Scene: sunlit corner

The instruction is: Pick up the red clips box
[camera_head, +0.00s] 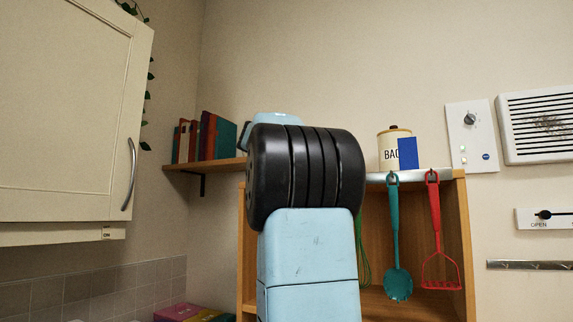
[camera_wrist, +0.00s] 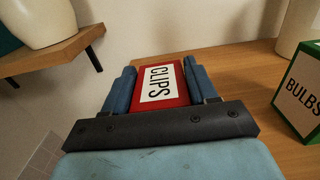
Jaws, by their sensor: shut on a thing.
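The red clips box (camera_wrist: 163,84), with a white label reading CLIPS, shows in the wrist view between the two blue fingers of my gripper (camera_wrist: 160,72). The fingers are shut on its two sides. Wood-coloured surface lies around the box, and I cannot tell whether the box touches it or is raised. In the head view my own arm fills the middle, and the clips box and the fingers cannot be made out.
A green box labelled BULBS (camera_wrist: 300,92) stands at the right in the wrist view. A pale vase (camera_wrist: 40,20) sits on a small shelf (camera_wrist: 50,55). In the head view, a labelled canister (camera_head: 394,142) stands above hanging utensils; a wall cupboard (camera_head: 70,110) is left.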

